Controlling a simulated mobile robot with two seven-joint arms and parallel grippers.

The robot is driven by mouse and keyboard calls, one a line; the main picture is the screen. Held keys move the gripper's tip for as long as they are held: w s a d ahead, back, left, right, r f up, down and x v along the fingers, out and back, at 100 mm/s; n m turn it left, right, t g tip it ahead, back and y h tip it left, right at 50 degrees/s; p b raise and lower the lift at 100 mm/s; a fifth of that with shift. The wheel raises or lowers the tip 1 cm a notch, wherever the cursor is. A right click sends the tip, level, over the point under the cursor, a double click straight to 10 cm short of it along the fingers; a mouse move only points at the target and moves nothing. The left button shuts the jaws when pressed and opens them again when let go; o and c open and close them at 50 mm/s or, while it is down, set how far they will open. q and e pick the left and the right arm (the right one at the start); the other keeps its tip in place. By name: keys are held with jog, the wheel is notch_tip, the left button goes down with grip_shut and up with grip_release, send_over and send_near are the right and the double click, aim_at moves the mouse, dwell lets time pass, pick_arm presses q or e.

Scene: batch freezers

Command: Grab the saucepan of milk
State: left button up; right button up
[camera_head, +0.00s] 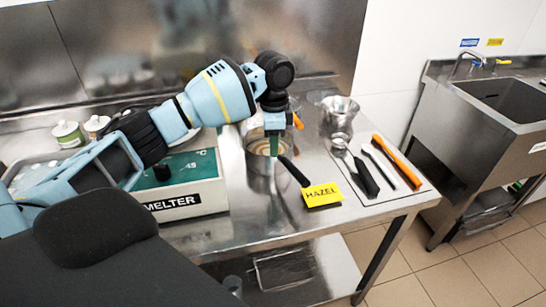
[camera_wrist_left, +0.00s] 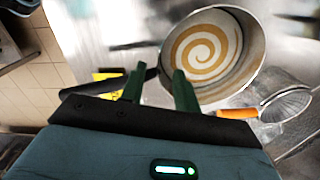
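A round steel saucepan (camera_head: 252,146) stands on the metal table with its black handle (camera_head: 294,172) pointing toward the front right. In the left wrist view the saucepan (camera_wrist_left: 250,72) holds a brown and cream spiral; plain milk cannot be made out. A yellow HAZEL label (camera_head: 322,195) is by the handle's end. My left gripper (camera_head: 272,150) is over the saucepan's near side. In the left wrist view my left gripper (camera_wrist_left: 158,72) is open, its green fingers apart at the handle's root by the rim. Whether they touch the handle is unclear. My right gripper is out of view.
A green-topped MELTER box (camera_head: 180,195) stands left of the saucepan. A strainer with an orange handle (camera_wrist_left: 238,113) lies close beside it. A steel jug (camera_head: 338,115) and a mat with several utensils (camera_head: 375,165) are to the right. A sink (camera_head: 505,98) stands beyond.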

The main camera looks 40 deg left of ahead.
aim_at(273, 167)
pick_arm(q)
jog(key=shift+a+f, duration=0.15)
jog(key=shift+f, duration=2.7)
grip_shut()
jog(key=shift+s+f, duration=0.1)
jog(key=shift+s, duration=0.05)
